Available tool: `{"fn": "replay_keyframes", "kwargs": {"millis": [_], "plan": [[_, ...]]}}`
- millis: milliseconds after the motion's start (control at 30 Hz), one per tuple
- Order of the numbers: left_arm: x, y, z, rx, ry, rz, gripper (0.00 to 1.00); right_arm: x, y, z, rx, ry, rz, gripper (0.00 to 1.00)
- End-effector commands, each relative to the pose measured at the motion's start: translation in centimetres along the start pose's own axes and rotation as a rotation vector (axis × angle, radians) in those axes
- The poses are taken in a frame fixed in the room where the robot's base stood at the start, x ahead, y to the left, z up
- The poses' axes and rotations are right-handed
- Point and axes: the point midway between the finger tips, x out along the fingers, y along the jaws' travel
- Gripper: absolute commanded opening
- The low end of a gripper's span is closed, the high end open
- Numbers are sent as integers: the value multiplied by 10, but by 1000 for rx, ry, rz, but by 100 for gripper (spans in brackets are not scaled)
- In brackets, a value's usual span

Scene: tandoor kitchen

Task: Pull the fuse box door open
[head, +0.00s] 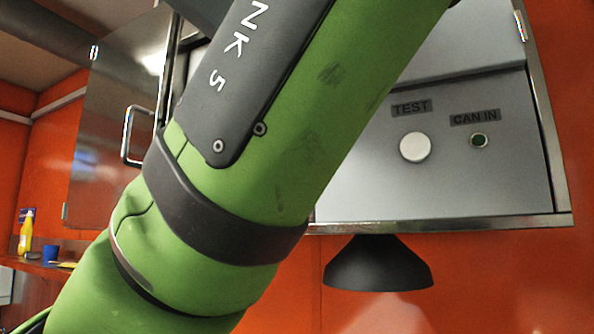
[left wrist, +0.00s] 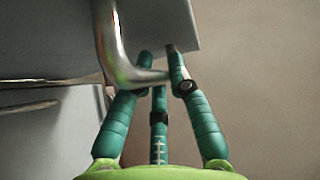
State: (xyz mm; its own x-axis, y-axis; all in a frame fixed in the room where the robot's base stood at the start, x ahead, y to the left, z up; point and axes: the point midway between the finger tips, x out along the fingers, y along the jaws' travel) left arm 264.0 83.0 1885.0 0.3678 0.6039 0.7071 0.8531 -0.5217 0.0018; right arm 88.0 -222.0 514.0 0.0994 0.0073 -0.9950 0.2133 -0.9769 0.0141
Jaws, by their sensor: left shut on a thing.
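In the left wrist view my left gripper (left wrist: 160,62), with teal fingers, is closed around the lower end of a curved metal handle (left wrist: 110,45). A grey door panel (left wrist: 182,22) with a straight edge lies just beyond the fingertips. In the head view a grey metal box (head: 365,180) shows its inner face, with a white TEST button (head: 415,147) and a small CAN IN socket (head: 479,140). My green arm covers the box's left part. My left gripper is outside or hidden in the head view. My right gripper is in neither view.
A polished metal panel (head: 100,165) with a bar handle (head: 127,137) stands left of my arm. A black lamp shade (head: 378,268) hangs below the box. A yellow bottle (head: 26,230) and blue cup (head: 50,253) are on a shelf at far left.

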Motion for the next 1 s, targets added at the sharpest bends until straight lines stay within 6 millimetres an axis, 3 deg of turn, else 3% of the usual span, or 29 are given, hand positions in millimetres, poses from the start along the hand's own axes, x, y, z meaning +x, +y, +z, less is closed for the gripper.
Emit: {"fn": "replay_keyframes", "kwargs": {"millis": [500,533,567,1000], "plan": [[-2,1,-2,13,0,-15,0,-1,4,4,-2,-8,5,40],[-2,1,-2,13,0,-15,22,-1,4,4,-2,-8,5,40],[-2,1,-2,12,0,-15,30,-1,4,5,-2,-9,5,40],[0,-1,1,-2,1,-1,30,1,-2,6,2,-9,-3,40]]}}
